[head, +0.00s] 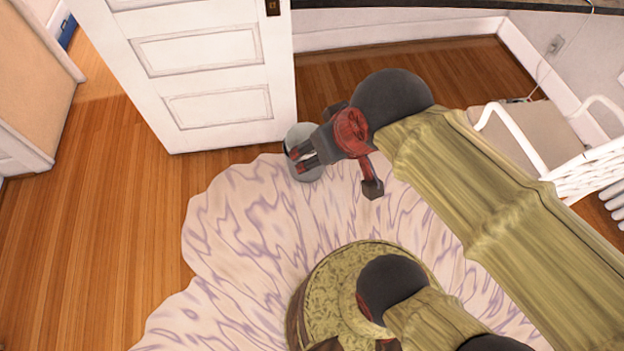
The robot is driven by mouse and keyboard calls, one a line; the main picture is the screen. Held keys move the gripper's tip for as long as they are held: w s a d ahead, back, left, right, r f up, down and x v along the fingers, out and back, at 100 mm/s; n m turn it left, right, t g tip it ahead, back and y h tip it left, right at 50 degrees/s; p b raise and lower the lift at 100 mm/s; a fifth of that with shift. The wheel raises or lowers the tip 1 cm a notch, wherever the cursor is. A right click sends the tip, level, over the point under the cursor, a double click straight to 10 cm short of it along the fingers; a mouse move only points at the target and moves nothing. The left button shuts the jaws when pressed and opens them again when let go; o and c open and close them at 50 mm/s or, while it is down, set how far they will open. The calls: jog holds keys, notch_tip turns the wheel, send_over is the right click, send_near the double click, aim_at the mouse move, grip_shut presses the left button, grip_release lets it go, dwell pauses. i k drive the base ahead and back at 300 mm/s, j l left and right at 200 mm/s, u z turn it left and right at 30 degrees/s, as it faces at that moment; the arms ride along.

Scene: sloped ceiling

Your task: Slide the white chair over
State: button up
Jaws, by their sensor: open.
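The white chair (579,168) stands at the right edge in the head view. It has a white bar frame, a slatted or woven white part and a beige seat (541,140). My arm crosses in front of its lower left part, and the right edge of the picture cuts it off. My gripper (298,158) is open, well to the left of the chair and apart from it. Its dark fingers point left, in front of a round grey object (304,165) near the white door. I cannot tell whether they touch that object.
A white panelled door (205,75) stands open at the upper middle. A tan cabinet or wall piece (30,85) is at the upper left. White ribbed bars (612,196) and a wall socket (556,45) are at the right. The wooden floor (90,240) is clear at the left.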

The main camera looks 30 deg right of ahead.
aim_at(536, 135)
jog(key=k+j, duration=0.2)
jog(key=k, duration=0.25)
jog(key=z, duration=2.5)
jog(key=i+l, duration=0.15)
jog(key=i, duration=0.3)
jog(key=i+l, duration=0.2)
jog(key=i, duration=0.2)
jog(key=i+l, duration=0.15)
jog(key=i, duration=0.3)
jog(key=i+l+u, duration=0.1)
jog(key=i, duration=0.35)
jog(key=l, duration=0.1)
